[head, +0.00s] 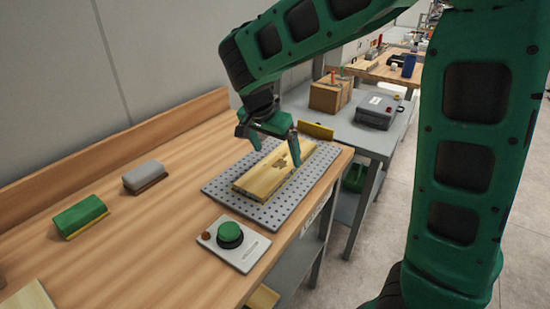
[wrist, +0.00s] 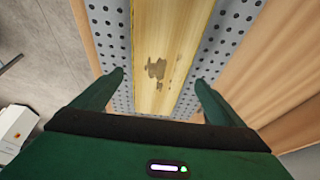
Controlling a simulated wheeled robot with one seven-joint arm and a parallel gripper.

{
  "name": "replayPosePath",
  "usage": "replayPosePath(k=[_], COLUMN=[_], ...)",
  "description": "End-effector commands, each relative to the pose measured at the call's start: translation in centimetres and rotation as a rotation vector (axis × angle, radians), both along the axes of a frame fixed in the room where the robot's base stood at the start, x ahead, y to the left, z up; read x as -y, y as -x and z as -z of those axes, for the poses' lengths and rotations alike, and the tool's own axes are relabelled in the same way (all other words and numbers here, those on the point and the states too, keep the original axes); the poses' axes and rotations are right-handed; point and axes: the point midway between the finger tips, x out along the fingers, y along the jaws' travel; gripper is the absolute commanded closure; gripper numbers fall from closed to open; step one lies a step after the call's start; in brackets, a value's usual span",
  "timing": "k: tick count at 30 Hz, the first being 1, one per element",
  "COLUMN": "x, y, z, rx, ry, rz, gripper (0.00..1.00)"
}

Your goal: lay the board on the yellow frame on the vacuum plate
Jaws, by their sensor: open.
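The board (head: 262,174), long and pale wood, lies flat on the grey perforated vacuum plate (head: 222,186). It has a dark, irregular patch near its far end, also visible on the board in the wrist view (wrist: 158,35). My gripper (head: 276,155) is open over the far part of the board. In the wrist view my gripper (wrist: 160,78) has one finger on each side of the board, with gaps showing plate holes.
A control panel with a green button (head: 230,234) sits in front of the plate. A green-topped block (head: 80,215) and a grey-topped block (head: 145,177) lie to the left. A side table holds a cardboard box (head: 329,95) and a grey case (head: 377,111).

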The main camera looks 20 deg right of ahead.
Motion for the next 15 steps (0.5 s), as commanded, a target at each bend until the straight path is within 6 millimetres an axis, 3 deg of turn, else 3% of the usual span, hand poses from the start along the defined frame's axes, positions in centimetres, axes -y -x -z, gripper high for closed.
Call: replayPosePath(k=[9,15], x=[-2.0,-2.5], y=[1.3,1.8], z=[-5.7,-7.5], rx=[0.004,0.001], ry=[-0.001,-0.001], rz=[-0.002,0.001], gripper=[0.07,0.07])
